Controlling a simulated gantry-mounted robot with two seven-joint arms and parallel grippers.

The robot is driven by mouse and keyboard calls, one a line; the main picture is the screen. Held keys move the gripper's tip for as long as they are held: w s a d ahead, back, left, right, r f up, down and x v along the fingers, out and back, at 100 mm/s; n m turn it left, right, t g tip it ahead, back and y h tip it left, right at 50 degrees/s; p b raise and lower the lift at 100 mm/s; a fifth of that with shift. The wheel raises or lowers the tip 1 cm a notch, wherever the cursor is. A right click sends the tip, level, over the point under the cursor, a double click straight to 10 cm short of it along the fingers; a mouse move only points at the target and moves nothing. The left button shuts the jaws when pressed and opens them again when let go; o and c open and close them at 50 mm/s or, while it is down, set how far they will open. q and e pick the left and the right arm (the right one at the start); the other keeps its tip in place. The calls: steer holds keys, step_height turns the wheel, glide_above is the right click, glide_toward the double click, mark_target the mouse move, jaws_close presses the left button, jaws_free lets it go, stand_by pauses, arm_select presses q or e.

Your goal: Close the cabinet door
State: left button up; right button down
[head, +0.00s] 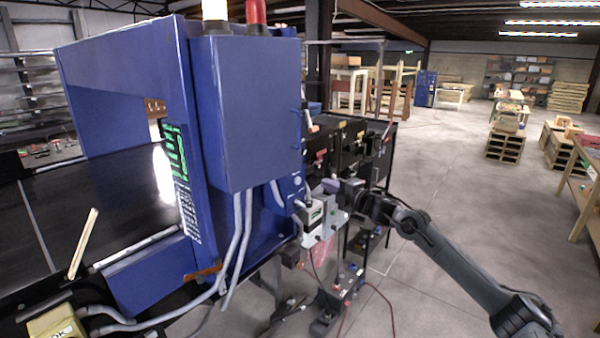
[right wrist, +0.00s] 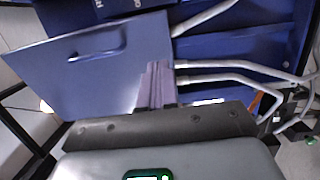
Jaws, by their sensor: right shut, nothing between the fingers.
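The blue cabinet (head: 245,110) is a box on the side of the larger blue detector machine. A small handle (head: 303,115) shows at its right edge in the head view. In the right wrist view, a blue panel (right wrist: 60,75) with a handle (right wrist: 97,52) fills the upper left and looks like the door. I cannot tell how far it stands open. My right gripper (head: 322,188) is shut and empty, below and right of the cabinet. Its fingers (right wrist: 157,85) overlap the panel's edge in the right wrist view; contact is unclear. My left gripper is out of view.
The black conveyor (head: 100,200) runs through the machine at left. Grey conduits (head: 237,240) hang below the cabinet. Black equipment (head: 345,145) stands behind my right gripper. The concrete floor (head: 450,150) is open at right, with pallets (head: 505,142) farther off.

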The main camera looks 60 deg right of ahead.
steer(key=p, duration=0.2)
glide_toward(294, 170)
steer(key=shift+r+p+x, duration=0.15)
steer(key=shift+p+x, duration=0.55)
steer(key=shift+x, duration=0.55)
steer(key=shift+r+p+x, duration=0.1)
steer(key=shift+p+x, duration=0.55)
steer(key=shift+x, duration=0.6)
steer(key=shift+p+x, duration=0.3)
steer(key=shift+x, duration=0.6)
steer(key=shift+f, duration=0.15)
steer(key=shift+f, duration=0.1)
